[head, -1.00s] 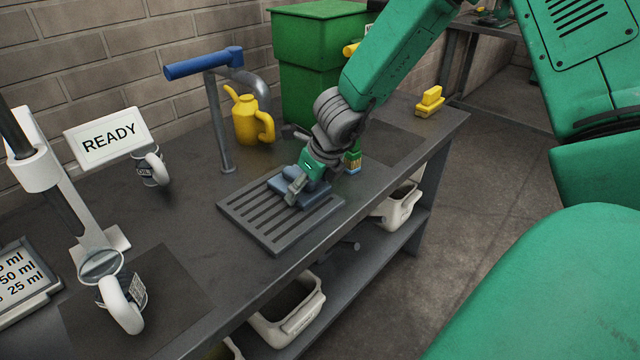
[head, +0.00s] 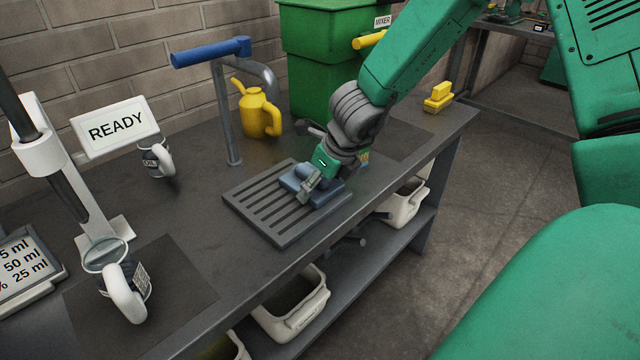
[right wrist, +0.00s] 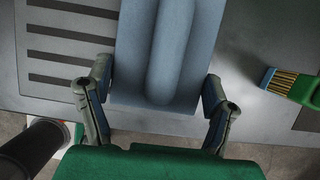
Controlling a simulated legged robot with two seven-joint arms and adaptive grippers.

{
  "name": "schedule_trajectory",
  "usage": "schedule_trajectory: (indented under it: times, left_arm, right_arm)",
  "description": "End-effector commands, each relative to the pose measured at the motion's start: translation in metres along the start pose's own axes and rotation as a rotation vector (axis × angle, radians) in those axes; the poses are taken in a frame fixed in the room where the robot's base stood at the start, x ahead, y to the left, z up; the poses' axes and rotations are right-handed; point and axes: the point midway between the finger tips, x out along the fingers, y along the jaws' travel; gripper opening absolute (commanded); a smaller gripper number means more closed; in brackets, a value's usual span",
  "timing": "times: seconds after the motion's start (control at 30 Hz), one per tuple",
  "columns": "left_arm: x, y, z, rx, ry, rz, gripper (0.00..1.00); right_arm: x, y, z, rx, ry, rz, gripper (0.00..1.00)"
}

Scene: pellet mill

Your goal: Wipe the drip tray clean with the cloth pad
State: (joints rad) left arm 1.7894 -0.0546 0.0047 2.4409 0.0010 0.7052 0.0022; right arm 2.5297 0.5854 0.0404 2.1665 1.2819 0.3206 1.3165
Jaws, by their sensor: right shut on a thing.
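The drip tray (head: 262,212) is a dark grey slotted plate on the bench, in the middle of the head view. The blue-grey cloth pad (head: 327,194) lies on the right part of the tray. The part of the tray under the pad is hidden. My left gripper is not in view.
A blue-handled tap (head: 222,100) and a yellow oil can (head: 257,112) stand behind the tray. A brush (right wrist: 292,85) lies right of the pad in the wrist view. White bins (head: 292,305) sit on the lower shelf.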

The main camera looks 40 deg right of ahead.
Motion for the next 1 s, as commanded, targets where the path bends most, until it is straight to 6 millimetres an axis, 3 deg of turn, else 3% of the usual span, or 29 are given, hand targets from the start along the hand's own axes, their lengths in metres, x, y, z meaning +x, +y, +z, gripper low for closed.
schedule_trajectory:
  times: [0.33, 0.67, 1.0]
  left_arm:
    - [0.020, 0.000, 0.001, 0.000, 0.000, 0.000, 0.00]
    - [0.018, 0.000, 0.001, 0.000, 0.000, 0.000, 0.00]
    - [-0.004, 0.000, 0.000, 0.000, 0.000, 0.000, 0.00]
  right_arm:
    - [-0.005, 0.024, -0.017, -0.001, 0.000, 0.002, 0.23]
    - [-0.007, 0.025, -0.018, 0.000, 0.001, 0.001, 0.23]
    - [0.003, 0.025, 0.012, 0.000, 0.002, 0.001, 0.23]
